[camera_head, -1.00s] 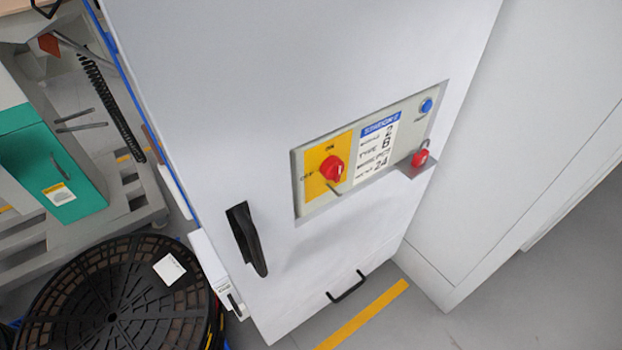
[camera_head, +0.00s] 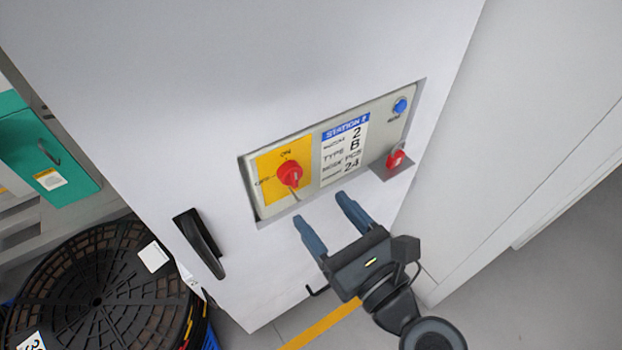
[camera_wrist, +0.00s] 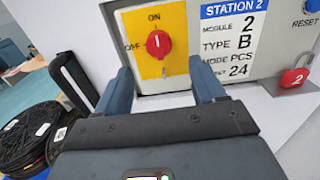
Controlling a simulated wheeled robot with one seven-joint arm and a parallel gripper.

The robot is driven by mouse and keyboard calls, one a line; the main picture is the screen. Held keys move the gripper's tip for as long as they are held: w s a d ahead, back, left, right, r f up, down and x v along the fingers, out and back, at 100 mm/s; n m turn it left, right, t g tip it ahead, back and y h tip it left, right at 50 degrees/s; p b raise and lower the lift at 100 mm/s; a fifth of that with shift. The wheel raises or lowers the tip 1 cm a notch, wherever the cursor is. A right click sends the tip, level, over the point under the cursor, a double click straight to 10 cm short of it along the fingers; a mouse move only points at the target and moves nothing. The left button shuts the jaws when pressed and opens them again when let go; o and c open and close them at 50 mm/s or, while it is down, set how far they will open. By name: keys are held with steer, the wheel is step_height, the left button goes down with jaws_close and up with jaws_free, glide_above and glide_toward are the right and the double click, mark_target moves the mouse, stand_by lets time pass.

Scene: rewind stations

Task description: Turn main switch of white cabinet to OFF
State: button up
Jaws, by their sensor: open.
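The white cabinet (camera_head: 190,90) fills the middle of the head view, with a grey panel recessed in its door. The main switch is a red rotary knob (camera_head: 289,174) on a yellow plate (camera_head: 268,163) marked ON at the top and OFF at the left. In the wrist view the knob (camera_wrist: 158,44) has its white mark upright, toward ON. My gripper (camera_head: 322,214) is open and empty, below and right of the knob in the head view. In the wrist view its two fingers (camera_wrist: 165,90) stand below the knob, one to each side, apart from it.
A red padlock (camera_head: 396,159) sits on a small ledge at the panel's right, under a blue reset button (camera_head: 400,106). A black door handle (camera_head: 198,243) stands out left of the panel. Black reels (camera_head: 95,290) are stacked on the floor at the left.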

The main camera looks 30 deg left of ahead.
mark_target(296, 180)
steer(key=x, duration=0.7)
steer(key=shift+a, duration=0.45)
steer(key=c, duration=1.1)
